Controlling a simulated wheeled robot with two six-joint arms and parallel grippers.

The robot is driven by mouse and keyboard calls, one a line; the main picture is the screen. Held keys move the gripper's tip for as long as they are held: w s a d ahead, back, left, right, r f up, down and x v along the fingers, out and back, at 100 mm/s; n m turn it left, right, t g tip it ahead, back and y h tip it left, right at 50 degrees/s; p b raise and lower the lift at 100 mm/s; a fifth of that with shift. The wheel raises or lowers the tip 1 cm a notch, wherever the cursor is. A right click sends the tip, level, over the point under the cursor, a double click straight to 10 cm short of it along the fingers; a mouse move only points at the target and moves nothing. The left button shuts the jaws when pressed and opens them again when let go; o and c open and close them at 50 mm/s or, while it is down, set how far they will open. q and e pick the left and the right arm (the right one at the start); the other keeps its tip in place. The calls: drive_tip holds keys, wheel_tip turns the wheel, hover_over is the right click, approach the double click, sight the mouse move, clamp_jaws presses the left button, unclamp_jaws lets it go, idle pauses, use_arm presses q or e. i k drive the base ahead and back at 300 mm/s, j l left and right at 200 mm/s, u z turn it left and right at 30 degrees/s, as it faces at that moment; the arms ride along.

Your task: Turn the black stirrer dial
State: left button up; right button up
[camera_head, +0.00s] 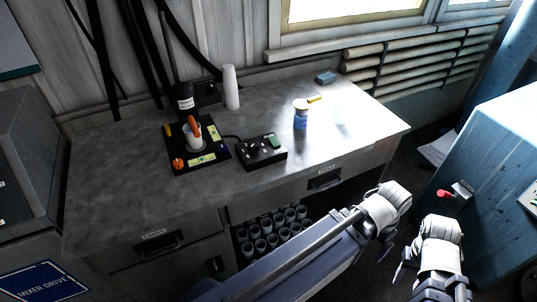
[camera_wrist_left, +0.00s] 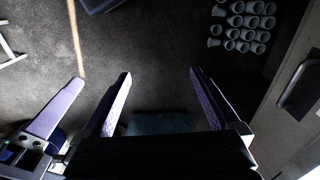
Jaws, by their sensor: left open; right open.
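A black control box (camera_head: 262,152) with small knobs and a green switch lies on the metal bench, right of the stirrer stand; which knob is the black dial is too small to tell. The stirrer stand (camera_head: 212,167) has a black base with an orange knob (camera_head: 179,164), and a white cup (camera_head: 194,143) with something orange stands on it. My left gripper (camera_head: 386,226) hangs past the bench's front edge, far from the box. In the left wrist view its fingers (camera_wrist_left: 160,74) are apart and empty above dark floor. My right gripper (camera_head: 420,262) is beside it, also away from the bench.
A blue jar (camera_head: 300,119) and a yellow item (camera_head: 315,99) are right of the box. A white cylinder (camera_head: 231,87) stands at the back. An open shelf below holds several grey cups (camera_head: 268,236). A blue cabinet (camera_head: 490,190) with a red knob stands right. The bench's front left is clear.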

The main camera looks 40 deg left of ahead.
sight(253, 146)
drive_tip(key=i+l, duration=0.1)
drive_tip(key=l, duration=0.2)
drive_tip(key=i+l, duration=0.1)
drive_tip(key=l, duration=0.2)
drive_tip(key=u, duration=1)
